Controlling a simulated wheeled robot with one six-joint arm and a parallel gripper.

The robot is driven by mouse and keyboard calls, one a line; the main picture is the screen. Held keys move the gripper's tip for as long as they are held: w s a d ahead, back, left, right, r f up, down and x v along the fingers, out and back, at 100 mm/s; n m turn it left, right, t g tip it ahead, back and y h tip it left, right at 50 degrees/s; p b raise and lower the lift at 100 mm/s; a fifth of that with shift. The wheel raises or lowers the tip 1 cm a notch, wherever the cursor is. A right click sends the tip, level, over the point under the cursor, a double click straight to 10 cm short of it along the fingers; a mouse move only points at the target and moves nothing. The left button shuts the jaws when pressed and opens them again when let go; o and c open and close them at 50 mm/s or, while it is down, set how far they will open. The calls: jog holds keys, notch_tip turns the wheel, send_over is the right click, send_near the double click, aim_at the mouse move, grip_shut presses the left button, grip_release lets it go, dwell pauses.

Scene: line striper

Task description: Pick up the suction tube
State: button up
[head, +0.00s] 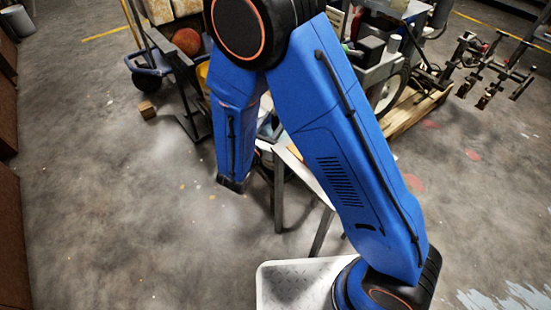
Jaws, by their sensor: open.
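I cannot make out the suction tube in the head view. A grey wheeled machine (379,68), which looks like the line striper, stands at the upper right, partly hidden behind my blue arm. My arm crosses the middle of the view and covers much of what lies behind it. My gripper and its fingertips do not show, so I cannot see where they are relative to the tube.
A wooden pallet (412,112) lies by the machine. A hand truck (150,62) and a small wooden block (147,109) are at the upper left. Metal legs (279,190) stand behind my arm. A brown cabinet (12,240) lines the left edge. Floor at left is clear.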

jog(key=shift+x, duration=2.7)
jog(key=shift+w+a+f, duration=0.1)
jog(key=shift+f, duration=0.05)
grip_shut()
